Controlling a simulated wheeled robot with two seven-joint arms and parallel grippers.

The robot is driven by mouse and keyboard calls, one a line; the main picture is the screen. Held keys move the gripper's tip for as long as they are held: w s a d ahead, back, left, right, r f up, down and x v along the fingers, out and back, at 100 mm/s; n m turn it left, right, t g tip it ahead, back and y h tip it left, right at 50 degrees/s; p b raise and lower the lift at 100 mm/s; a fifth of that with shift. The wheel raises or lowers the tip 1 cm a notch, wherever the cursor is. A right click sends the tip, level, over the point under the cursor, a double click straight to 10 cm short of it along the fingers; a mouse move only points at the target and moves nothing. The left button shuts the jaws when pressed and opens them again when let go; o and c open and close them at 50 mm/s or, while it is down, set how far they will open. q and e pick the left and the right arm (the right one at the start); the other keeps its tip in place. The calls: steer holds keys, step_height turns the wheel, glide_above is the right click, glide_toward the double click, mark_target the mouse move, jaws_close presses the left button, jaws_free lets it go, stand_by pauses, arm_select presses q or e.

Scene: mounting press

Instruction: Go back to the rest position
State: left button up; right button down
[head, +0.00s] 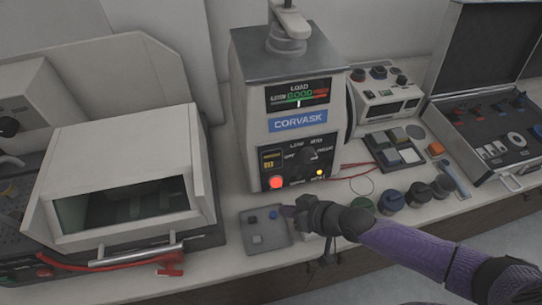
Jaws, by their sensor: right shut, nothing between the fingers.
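The mounting press (290,120) labelled CORVASK stands in the middle of the bench. Its load scale carries the words LOW and GOOD, with a white marker near GOOD. A red lamp and a small yellow lamp show on its lower panel. My right arm comes in from the right, and its gripper (290,211) is in front of the press, by the right edge of a small grey tray (252,251). The gripper is shut with nothing held. Whether it touches the tray I cannot tell. My left gripper is not in view.
A hooded machine (125,150) with a red-handled bar fills the left. Behind my right arm stand several round dark pots (418,195), a tray of square blocks (392,148) and a control box (385,90). An open case (495,125) stands at the right.

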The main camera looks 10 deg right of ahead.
steer(key=s+a+r+n+g+h, duration=0.1)
steer(key=s+a+r+g, duration=0.15)
steer(key=s+a, duration=0.4)
steer(key=s+d+r+m+g+h, duration=0.2)
steer(key=s+d+r+m+h, duration=0.15)
steer(key=s+d+h, duration=0.45)
step_height(320, 180, down, 22)
steer(key=s+d+g+y+b, duration=0.1)
steer(key=s+d+b, duration=0.15)
steer(key=b, duration=0.25)
arm_select(q)
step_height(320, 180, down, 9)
steer(key=b, duration=0.4)
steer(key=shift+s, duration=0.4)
arm_select(e)
steer(key=s+d+f+g, duration=0.1)
steer(key=s+d+f, duration=0.2)
steer(key=s+f, duration=1.1)
step_height(320, 180, down, 2)
steer(key=shift+f+g, duration=0.15)
steer(key=shift+g, duration=0.2)
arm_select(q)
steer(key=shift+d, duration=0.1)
arm_select(e)
steer(key=shift+n, duration=0.25)
